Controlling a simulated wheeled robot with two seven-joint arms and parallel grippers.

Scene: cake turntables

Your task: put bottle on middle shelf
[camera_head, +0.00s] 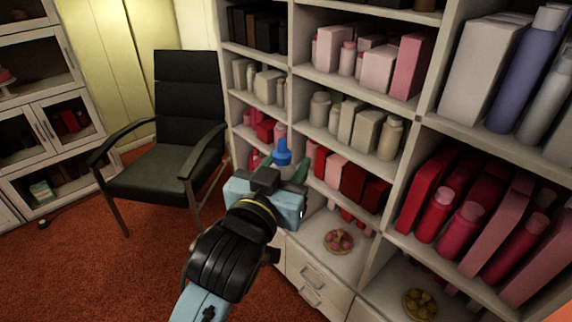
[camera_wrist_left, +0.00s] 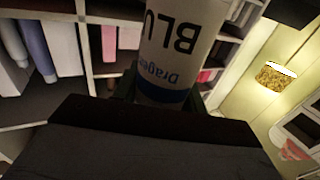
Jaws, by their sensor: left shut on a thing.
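A bottle with a blue cap (camera_head: 283,150) is held at the front of the shelf unit in the head view. In the left wrist view the bottle (camera_wrist_left: 182,40) shows a white label with "BLU" lettering and a blue band. My left gripper (camera_head: 282,170) is shut on it, with its dark green fingers on either side of the bottle. Most of the bottle is hidden behind the gripper in the head view. The middle shelf (camera_head: 335,137) holds pale bottles and boxes behind and above the gripper. My right gripper is not in view.
The white shelf unit (camera_head: 416,118) has uprights and is crowded with pink, red and pale goods. Plates of treats (camera_head: 338,241) sit low down. A black armchair (camera_head: 187,130) stands left of the unit. A glass-door cabinet (camera_head: 48,135) is at far left. Carpet (camera_head: 90,275) is open.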

